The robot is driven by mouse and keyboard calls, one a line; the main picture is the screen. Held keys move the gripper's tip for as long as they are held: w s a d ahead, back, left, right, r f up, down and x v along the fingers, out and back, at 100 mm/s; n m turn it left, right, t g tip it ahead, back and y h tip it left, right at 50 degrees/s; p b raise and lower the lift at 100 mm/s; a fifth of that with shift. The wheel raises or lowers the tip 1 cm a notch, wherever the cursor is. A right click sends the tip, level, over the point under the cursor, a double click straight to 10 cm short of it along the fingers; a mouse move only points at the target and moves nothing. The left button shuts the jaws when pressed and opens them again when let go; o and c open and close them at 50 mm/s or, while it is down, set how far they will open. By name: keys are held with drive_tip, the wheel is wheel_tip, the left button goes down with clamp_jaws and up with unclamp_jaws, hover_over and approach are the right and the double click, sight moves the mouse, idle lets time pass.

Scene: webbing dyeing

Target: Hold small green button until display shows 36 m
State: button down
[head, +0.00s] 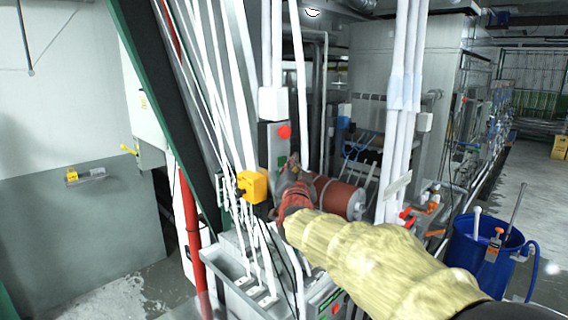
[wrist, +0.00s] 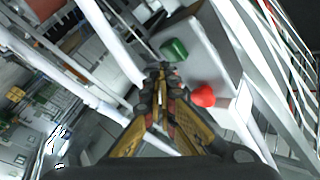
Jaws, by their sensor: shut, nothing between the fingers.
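A green button (head: 281,161) sits below a red button (head: 284,131) on a grey control box (head: 268,140). In the wrist view, the green button (wrist: 174,49) lies just beyond my fingertips and the red button (wrist: 204,95) is to their right. My gripper (wrist: 163,69) is shut and empty, its tips close to the green button. I cannot tell whether they touch it. In the head view my gripper (head: 292,163) reaches the box from the right, partly covering its lower part. No readable metre display shows.
A yellow box (head: 253,186) and white webbing strands hang left of my arm. A reddish roller (head: 335,196) is behind it. A lower panel (head: 328,302) with green and red parts is partly hidden by my arm. A blue barrel (head: 478,248) stands right.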

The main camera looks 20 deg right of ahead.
drive_tip(key=shift+w+a, duration=0.15)
drive_tip(key=shift+w, duration=0.2)
drive_tip(key=shift+w+a, duration=0.15)
drive_tip(key=shift+w, duration=0.3)
idle(3.8)
idle(1.4)
drive_tip(key=shift+s+d+b, duration=0.3)
drive_tip(key=shift+s+b, duration=0.5)
drive_tip(key=shift+s, duration=0.1)
drive_tip(key=s+b, duration=0.1)
drive_tip(key=s+d+b, duration=0.1)
drive_tip(key=s, duration=0.1)
drive_tip(key=s+b, duration=0.1)
drive_tip(key=shift+s+d+b, duration=0.3)
drive_tip(key=shift+s+d, duration=0.05)
